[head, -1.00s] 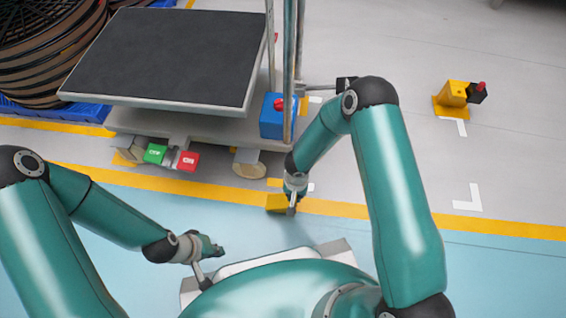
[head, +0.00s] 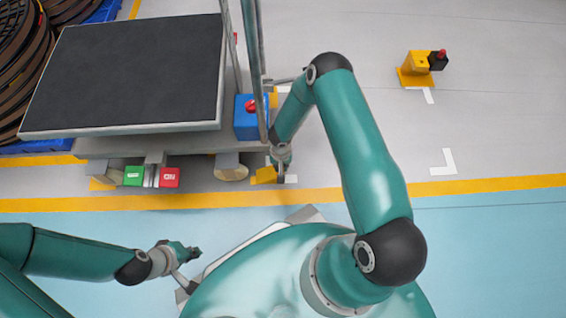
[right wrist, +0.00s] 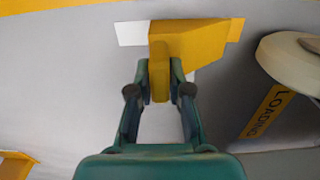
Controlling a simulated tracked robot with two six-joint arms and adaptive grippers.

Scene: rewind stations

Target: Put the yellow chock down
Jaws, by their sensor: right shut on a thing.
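The yellow chock (head: 263,174) is in my right gripper (head: 281,176), low by the cart's near right corner, just beyond the yellow floor line. In the right wrist view the chock (right wrist: 188,45) sits between the fingertips of the right gripper (right wrist: 160,78), which is shut on its narrow part. Floor marks in white and yellow show around the chock; I cannot tell whether it touches the floor. My left gripper (head: 190,254) is at the lower left above the blue floor, away from the chock; its finger opening is unclear.
The cart (head: 125,75) with a dark top stands at the left; its wheel (right wrist: 288,62) is right of the chock in the wrist view. A blue box with a red button (head: 250,118) is close to my right arm. A yellow stand (head: 416,68) is at the right. Grey floor between is clear.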

